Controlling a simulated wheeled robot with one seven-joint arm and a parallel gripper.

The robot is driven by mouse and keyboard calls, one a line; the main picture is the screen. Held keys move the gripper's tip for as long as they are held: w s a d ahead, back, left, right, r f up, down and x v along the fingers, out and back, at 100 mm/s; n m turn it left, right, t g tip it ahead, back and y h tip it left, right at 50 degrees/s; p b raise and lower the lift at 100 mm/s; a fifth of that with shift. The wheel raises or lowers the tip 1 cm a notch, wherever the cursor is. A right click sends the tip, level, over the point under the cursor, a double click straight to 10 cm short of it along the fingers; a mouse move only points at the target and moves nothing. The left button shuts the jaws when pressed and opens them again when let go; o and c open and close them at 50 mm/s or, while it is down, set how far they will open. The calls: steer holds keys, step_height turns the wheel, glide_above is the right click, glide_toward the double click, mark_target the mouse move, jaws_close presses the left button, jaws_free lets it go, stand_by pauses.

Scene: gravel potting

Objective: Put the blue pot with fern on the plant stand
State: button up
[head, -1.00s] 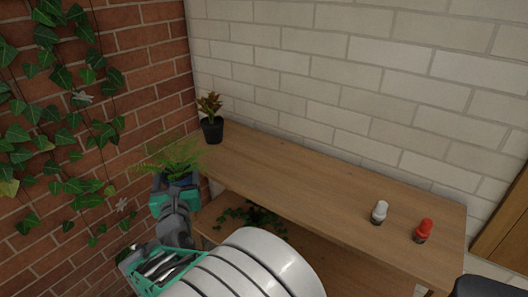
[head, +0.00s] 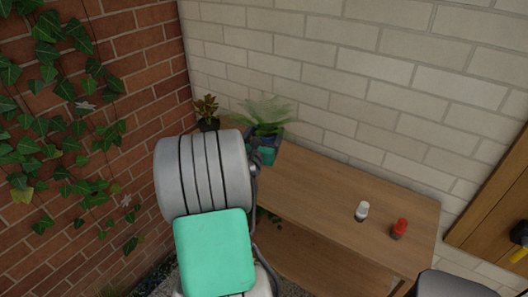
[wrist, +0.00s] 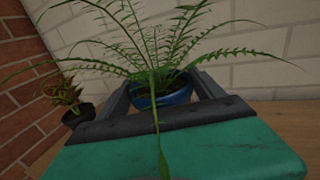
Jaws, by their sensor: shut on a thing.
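The blue pot (head: 266,139) with a green fern (head: 264,113) is in my gripper (wrist: 165,92). In the wrist view the blue pot (wrist: 165,98) sits between the two dark fingers, and the fern (wrist: 150,45) spreads above it. The pot looks upright. In the head view it shows above the back part of the wooden plant stand (head: 330,195), right of a black pot. I cannot tell whether its base touches the top. My arm hides the stand's left end.
A black pot with a reddish plant (head: 207,112) stands at the stand's back left. The middle of the top is clear. A brick wall with ivy (head: 50,150) is on the left.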

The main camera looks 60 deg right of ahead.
steer(key=shift+w+d+f+b, duration=0.2)
steer(key=shift+w+d+f, duration=0.3)
steer(key=shift+f, duration=0.85)
steer(key=shift+w+d+f+b, duration=0.25)
steer(key=shift+w+d+f, duration=0.25)
steer(key=shift+f, duration=0.85)
steer(key=shift+w+d+f+b, duration=0.2)
steer(key=shift+w+d+f, duration=0.25)
steer(key=shift+f, duration=0.9)
steer(key=shift+f, duration=0.2)
steer(key=o, duration=1.9)
steer(key=shift+a, duration=0.1)
